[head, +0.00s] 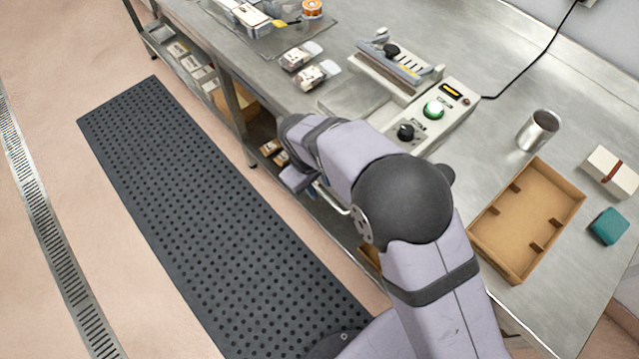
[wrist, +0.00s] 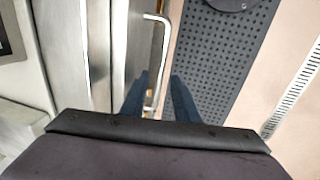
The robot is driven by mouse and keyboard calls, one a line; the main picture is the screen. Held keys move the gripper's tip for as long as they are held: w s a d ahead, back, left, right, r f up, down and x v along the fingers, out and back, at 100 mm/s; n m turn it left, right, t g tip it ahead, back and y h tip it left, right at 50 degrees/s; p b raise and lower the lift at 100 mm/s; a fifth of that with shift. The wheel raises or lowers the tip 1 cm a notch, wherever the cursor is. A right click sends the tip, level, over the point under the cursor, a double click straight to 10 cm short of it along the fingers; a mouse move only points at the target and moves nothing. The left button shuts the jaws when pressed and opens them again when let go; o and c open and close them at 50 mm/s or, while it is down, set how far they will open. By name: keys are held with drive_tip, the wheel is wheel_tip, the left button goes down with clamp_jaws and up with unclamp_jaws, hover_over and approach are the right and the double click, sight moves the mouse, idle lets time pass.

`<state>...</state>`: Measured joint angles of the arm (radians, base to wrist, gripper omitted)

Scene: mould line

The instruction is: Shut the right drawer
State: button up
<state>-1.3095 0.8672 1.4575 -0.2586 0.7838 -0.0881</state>
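The drawer's pale bar handle (wrist: 165,50) shows in the wrist view on a metal front (wrist: 127,40) beside the bench edge. A short piece of a handle (head: 332,198) also shows in the head view, below the bench edge and partly behind my arm. My gripper (wrist: 159,82) has its two blue fingers apart, with nothing seen held between them. The near end of the handle lies between the fingers in the picture; I cannot tell whether they touch it. In the head view my arm hides most of the gripper and the drawer. How far the drawer stands out is unclear.
The steel bench (head: 490,185) carries a sealing machine (head: 395,65), a control box (head: 433,110), a metal cup (head: 538,130) and a cardboard tray (head: 527,218). A lower shelf (head: 205,85) holds several packs. A black perforated mat (head: 210,225) lies on the clear floor in front.

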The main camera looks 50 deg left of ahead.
drive_tip(key=shift+w+f, duration=0.1)
drive_tip(key=shift+f, duration=0.55)
clamp_jaws()
drive_tip(key=w, duration=0.3)
drive_tip(key=shift+w+r, duration=0.1)
drive_tip(key=shift+w, duration=0.1)
unclamp_jaws()
drive_tip(key=shift+w, duration=0.1)
